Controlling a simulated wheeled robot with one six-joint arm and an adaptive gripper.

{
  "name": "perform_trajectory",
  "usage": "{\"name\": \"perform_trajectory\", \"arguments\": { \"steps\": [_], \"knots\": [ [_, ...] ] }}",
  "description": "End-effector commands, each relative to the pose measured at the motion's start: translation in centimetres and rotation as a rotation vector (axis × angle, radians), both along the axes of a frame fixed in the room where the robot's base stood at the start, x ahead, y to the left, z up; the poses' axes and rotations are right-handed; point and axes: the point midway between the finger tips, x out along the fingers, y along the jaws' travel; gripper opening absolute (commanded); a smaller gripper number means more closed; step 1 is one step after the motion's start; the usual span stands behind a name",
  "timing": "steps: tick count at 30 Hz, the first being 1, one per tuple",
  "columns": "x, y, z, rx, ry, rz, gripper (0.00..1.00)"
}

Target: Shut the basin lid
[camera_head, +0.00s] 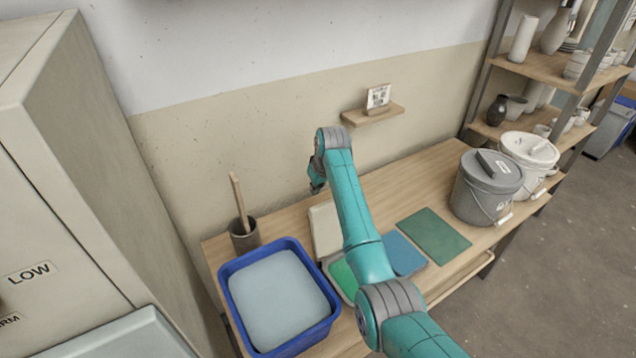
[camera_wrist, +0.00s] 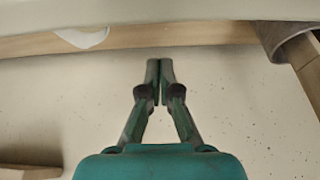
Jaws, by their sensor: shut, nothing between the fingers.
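A small basin with a green inside (camera_head: 343,278) stands on the bench, partly hidden by my arm. Its cream lid (camera_head: 324,230) is raised at the back, so the basin is open. My gripper (camera_wrist: 160,72) is shut and empty, its two fingertips together. In the head view the end of my arm is above and behind the raised lid, near the wall, and the fingertips are hard to make out. In the wrist view a pale band (camera_wrist: 140,10), probably the lid, crosses the top of the picture, beyond the fingertips.
A blue tub (camera_head: 234,315) of pale liquid and a cup (camera_head: 244,238) with a wooden stick stand to the left. A green mat (camera_head: 434,236) and buckets (camera_head: 487,188) are to the right. A small wall shelf (camera_head: 373,114) is right of my wrist.

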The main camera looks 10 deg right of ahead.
Motion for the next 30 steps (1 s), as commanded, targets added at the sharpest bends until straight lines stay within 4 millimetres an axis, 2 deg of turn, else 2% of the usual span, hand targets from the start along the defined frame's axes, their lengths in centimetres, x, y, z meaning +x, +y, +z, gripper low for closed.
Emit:
{"name": "perform_trajectory", "arguments": {
  "steps": [2, 18, 30],
  "knots": [
    [0.2, 0.1, -0.8, 0.000, 0.001, 0.000, 0.00],
    [-3.3, -1.0, -0.8, 0.000, 0.000, 0.000, 0.00],
    [-3.6, -1.1, -0.7, 0.000, 0.000, 0.000, 0.00]
  ]
}}
